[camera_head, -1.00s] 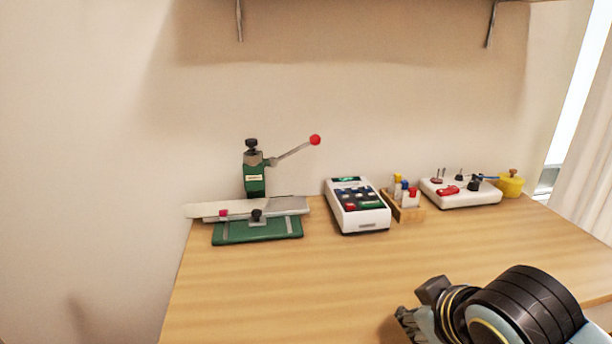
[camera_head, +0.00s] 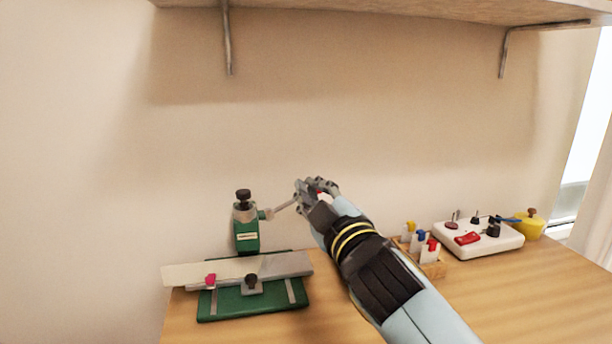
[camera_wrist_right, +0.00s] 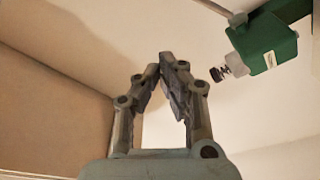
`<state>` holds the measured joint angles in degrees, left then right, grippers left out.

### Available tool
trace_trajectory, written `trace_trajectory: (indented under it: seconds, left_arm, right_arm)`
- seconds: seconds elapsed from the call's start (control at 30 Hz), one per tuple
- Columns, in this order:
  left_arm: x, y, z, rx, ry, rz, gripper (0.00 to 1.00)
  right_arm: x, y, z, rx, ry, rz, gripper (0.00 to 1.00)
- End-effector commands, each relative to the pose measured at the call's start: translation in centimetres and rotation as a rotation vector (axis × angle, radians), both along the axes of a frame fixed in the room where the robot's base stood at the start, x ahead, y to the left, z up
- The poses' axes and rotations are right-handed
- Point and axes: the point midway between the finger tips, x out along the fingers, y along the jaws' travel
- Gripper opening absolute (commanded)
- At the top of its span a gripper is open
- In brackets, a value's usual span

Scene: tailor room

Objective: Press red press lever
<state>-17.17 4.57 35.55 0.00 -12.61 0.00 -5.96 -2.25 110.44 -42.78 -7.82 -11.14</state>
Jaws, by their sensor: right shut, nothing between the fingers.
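The green press (camera_head: 246,232) stands at the back left of the table, with a black knob on top. Its thin grey lever (camera_head: 285,206) slants up to the right. The lever's red ball is mostly hidden behind my right gripper (camera_head: 318,184); only a small bit of red shows there. My right gripper is shut with nothing between its fingers, at the lever's end. I cannot tell whether it touches the ball. In the right wrist view the fingertips (camera_wrist_right: 167,62) meet, and the green press (camera_wrist_right: 265,42) shows at the upper right. My left gripper is out of view.
A pale board (camera_head: 240,270) lies across the press's green base (camera_head: 250,303). Right of my arm are a wooden holder (camera_head: 432,268) with coloured pieces, a white box (camera_head: 485,240) and a yellow pot (camera_head: 530,225). A shelf (camera_head: 400,10) hangs above.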

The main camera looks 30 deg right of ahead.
Motion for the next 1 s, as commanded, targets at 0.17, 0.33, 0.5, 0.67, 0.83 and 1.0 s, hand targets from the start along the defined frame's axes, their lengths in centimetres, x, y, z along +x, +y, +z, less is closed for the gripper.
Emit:
trace_trajectory:
  seconds: [0.17,0.33,0.5,0.67,0.83,1.0]
  left_arm:
    - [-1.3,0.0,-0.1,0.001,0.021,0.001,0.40]
    - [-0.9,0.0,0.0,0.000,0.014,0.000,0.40]
    - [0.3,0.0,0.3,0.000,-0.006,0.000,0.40]
    - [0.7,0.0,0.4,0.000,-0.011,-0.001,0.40]
    - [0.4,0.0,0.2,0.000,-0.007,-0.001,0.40]
    - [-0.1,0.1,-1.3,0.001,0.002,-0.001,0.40]
  right_arm:
    - [0.0,0.0,0.0,0.002,0.000,-0.001,0.00]
    - [0.7,-0.1,0.2,0.002,-0.001,0.000,0.00]
    - [3.4,-0.4,0.6,0.002,-0.002,-0.001,0.00]
    - [6.9,-0.8,1.0,0.002,-0.001,0.000,0.00]
    - [10.3,-1.2,1.3,0.002,0.000,-0.002,0.00]
    - [9.0,-3.0,-0.9,0.000,0.003,-0.002,0.00]
